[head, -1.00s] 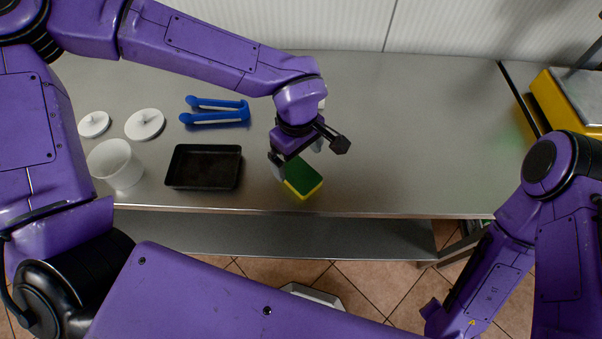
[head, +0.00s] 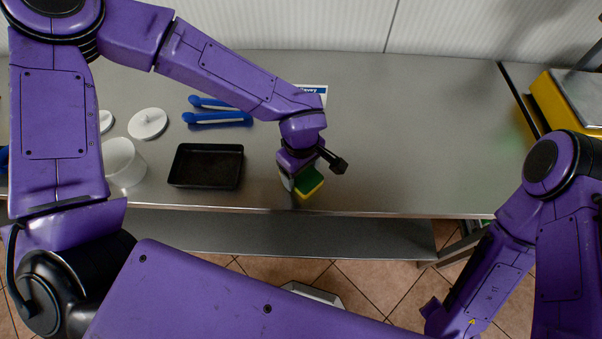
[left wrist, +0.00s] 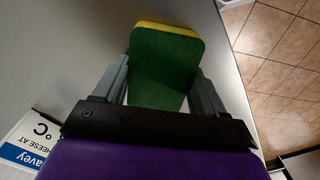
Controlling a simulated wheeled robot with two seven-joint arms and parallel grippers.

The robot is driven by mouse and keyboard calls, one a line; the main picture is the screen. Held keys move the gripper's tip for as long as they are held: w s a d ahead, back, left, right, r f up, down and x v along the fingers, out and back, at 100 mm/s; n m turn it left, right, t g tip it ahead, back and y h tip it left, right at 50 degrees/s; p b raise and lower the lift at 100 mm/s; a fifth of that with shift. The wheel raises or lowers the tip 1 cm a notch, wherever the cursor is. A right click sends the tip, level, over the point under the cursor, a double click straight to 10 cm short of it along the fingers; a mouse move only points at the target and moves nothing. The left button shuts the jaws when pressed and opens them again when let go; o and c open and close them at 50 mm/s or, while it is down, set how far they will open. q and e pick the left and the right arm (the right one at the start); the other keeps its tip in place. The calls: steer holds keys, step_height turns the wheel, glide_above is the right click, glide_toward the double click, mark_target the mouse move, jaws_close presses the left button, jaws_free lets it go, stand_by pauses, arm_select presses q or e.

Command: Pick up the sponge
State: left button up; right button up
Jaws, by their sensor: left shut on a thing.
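The sponge (head: 312,183) is green with a yellow layer and is near the front edge of the steel table. My left gripper (head: 301,179) points down over it and is shut on it. In the left wrist view the sponge (left wrist: 165,62) sits between the two grey fingers of the left gripper (left wrist: 161,75), its green face toward the camera and its yellow edge at the far end. I cannot tell whether the sponge is clear of the table. My right arm is at the right, its gripper out of view.
A black tray (head: 206,166) lies left of the sponge. Further left are a white cup (head: 124,163) and a white lid (head: 148,124). Blue-handled tongs (head: 216,119) lie behind the tray. A yellow-sided scale (head: 562,103) stands far right. The table's right middle is clear.

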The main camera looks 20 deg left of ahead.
arm_select(q)
steer(key=shift+r, duration=1.3)
steer(key=shift+c, duration=0.8)
steer(key=s+a+r+b, duration=0.1)
steer(key=s+r+b, duration=0.1)
steer(key=s+r, duration=0.7)
steer(key=s, duration=0.3)
steer(key=shift+a, duration=0.4)
steer(key=s+b, duration=0.1)
steer(key=b, duration=0.2)
steer(key=shift+r+b, duration=0.1)
steer(key=shift+b, duration=0.3)
steer(key=shift+s+a+r+b, duration=0.1)
steer(key=shift+s+r+b, duration=0.4)
steer(key=shift+r, duration=0.1)
steer(key=o, duration=0.5)
steer(key=shift+c, duration=1.3)
steer(key=shift+w, duration=0.15)
